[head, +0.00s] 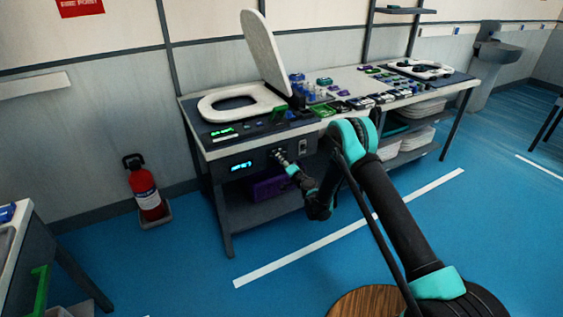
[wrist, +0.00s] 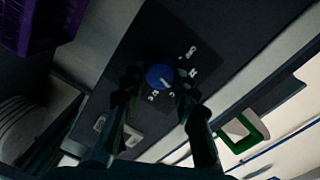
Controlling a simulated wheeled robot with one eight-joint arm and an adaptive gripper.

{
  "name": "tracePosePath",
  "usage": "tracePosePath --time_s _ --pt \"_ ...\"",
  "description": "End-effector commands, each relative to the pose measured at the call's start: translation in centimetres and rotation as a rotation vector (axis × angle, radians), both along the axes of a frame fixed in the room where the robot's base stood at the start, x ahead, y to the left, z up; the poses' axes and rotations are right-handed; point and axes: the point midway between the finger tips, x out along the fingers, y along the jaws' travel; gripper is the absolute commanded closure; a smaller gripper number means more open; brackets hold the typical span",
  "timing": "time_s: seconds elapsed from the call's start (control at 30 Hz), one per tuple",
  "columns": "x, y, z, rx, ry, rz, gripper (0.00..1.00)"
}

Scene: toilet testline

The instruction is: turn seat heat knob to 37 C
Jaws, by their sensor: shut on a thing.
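The seat heat knob (wrist: 160,77) is a round blue dial with a pale pointer line, on a dark panel with small white marks around it. The marks are too small and dark to read. My gripper (wrist: 157,88) has one finger on each side of the knob and is shut on it. In the head view my gripper (head: 284,160) reaches the front panel of the test bench (head: 215,150), and the knob is hidden behind it. A lit cyan display (head: 241,166) sits left of the gripper; its digits are not legible.
A white toilet seat (head: 232,105) with its lid raised lies on the bench top. A rocker switch (head: 303,146) is right of my gripper. A purple crate (head: 268,187) sits on the shelf below. A red fire extinguisher (head: 146,190) stands at left. The blue floor in front is open.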

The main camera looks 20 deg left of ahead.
Motion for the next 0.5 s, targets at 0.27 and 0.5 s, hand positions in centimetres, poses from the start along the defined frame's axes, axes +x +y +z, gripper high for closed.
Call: tracePosePath --time_s 0.27,0.5 --pt "0.0 -0.12 -0.12 0.17 0.2 0.001 1.0" --pt "0.03 -0.15 -0.17 0.318 0.372 0.0 1.0"
